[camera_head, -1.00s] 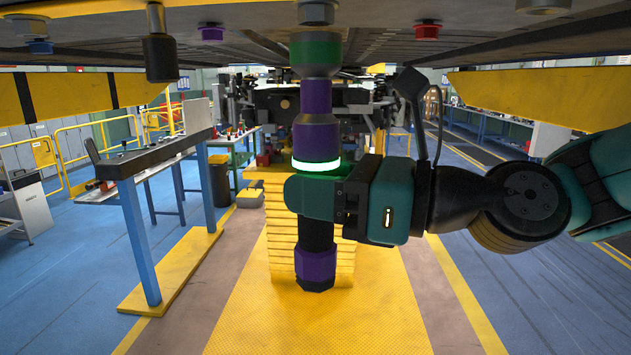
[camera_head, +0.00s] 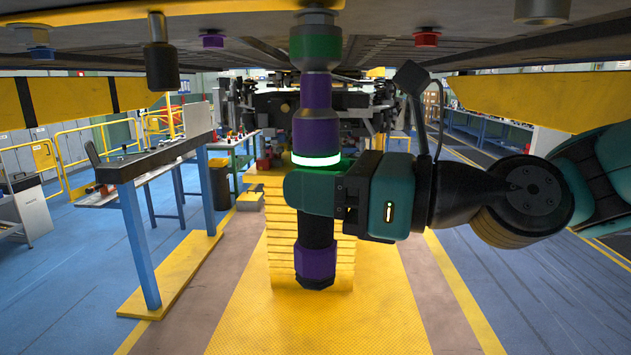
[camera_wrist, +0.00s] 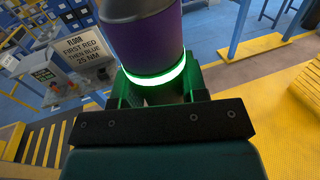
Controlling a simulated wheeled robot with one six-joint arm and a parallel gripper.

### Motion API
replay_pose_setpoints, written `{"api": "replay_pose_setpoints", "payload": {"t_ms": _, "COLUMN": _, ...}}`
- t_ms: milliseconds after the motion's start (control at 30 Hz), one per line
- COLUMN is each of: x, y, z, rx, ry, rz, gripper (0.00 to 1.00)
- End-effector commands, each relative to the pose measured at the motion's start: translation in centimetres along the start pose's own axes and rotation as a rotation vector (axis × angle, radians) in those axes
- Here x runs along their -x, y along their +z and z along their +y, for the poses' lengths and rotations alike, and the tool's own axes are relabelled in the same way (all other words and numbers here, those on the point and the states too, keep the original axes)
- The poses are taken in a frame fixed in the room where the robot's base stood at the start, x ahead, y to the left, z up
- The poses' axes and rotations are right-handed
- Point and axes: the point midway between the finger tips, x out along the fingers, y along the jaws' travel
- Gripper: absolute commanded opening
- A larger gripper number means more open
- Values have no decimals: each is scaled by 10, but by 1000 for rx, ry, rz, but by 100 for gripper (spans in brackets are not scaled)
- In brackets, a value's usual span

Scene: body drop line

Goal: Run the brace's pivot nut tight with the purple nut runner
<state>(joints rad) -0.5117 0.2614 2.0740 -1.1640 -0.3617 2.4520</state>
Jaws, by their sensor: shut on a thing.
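The purple nut runner (camera_head: 316,130) stands upright in my gripper (camera_head: 312,190), with a green socket (camera_head: 316,46) at its top and a lit green-white ring. My gripper is shut around its body below the ring. In the wrist view the purple body (camera_wrist: 148,45) and glowing ring are in front of my gripper's fingers (camera_wrist: 155,90). A grey fastener (camera_head: 317,17) under the overhead body is directly above the socket, right at its top edge. I cannot tell whether the socket has seated on it. The brace itself is not clearly visible.
Blue (camera_head: 41,52), purple (camera_head: 213,40) and red (camera_head: 427,39) fasteners and a dark cylinder (camera_head: 160,52) hang under the body close by. A blue-legged stand (camera_head: 140,240) is at left. A sign (camera_wrist: 86,50) reads "first red then blue 25 Nm".

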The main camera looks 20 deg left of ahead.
Motion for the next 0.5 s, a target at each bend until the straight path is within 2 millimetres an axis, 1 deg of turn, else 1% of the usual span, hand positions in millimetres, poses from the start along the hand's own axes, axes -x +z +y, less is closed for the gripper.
{"api": "replay_pose_setpoints", "payload": {"t_ms": 500, "x": 0, "y": 5, "z": 0, "rx": 3, "ry": 0, "rz": -4, "gripper": 2}}
